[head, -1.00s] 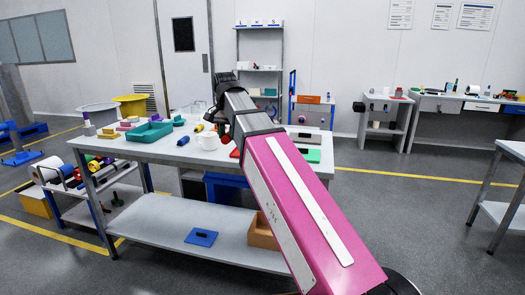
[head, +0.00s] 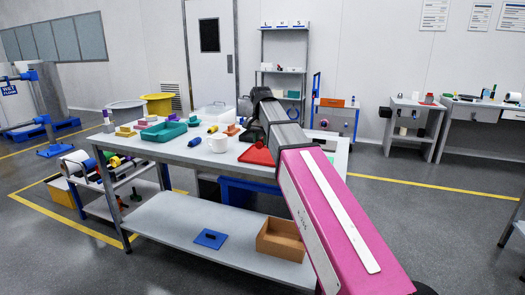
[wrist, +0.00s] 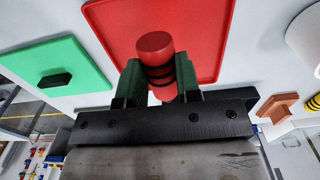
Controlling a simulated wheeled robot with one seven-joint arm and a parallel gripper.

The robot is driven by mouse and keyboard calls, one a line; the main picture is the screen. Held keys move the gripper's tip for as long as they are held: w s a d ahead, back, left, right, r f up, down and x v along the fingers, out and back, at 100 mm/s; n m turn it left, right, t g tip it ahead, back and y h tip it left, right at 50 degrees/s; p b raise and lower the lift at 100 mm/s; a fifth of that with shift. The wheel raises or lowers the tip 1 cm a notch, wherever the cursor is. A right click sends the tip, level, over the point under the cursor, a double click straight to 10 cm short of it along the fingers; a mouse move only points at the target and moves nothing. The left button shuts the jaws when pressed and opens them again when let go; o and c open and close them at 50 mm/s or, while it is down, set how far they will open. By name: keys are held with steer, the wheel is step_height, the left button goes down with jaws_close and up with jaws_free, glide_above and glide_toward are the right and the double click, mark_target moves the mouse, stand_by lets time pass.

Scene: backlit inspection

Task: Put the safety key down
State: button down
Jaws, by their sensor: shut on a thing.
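In the wrist view my gripper (wrist: 158,80) is shut on a red cylinder with black bands, which I take as the safety key (wrist: 154,44). Its red end sticks out past the fingertips. Behind it is a flat red tray (wrist: 206,20) with a raised rim; I cannot tell whether the key touches it. In the head view the red tray (head: 257,155) lies on the workbench, partly behind my arm. The key and fingertips are hidden there by my arm.
A green mat (wrist: 85,62) bearing a black piece (wrist: 55,80) lies beside the red tray. A white cup (head: 218,144), an orange piece (head: 232,130) and a teal bin (head: 163,131) stand on the workbench (head: 200,158). A wooden box (head: 281,239) is on the lower shelf.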

mark_target(262, 157)
steer(key=shift+w+d+f, duration=0.25)
steer(key=shift+w+f, duration=0.4)
steer(key=shift+w, duration=0.25)
steer(key=shift+f, duration=1.95)
steer(key=c, duration=0.8)
jaws_free()
steer(key=shift+f, duration=0.1)
step_height(262, 157, up, 12)
steer(key=shift+r, duration=0.15)
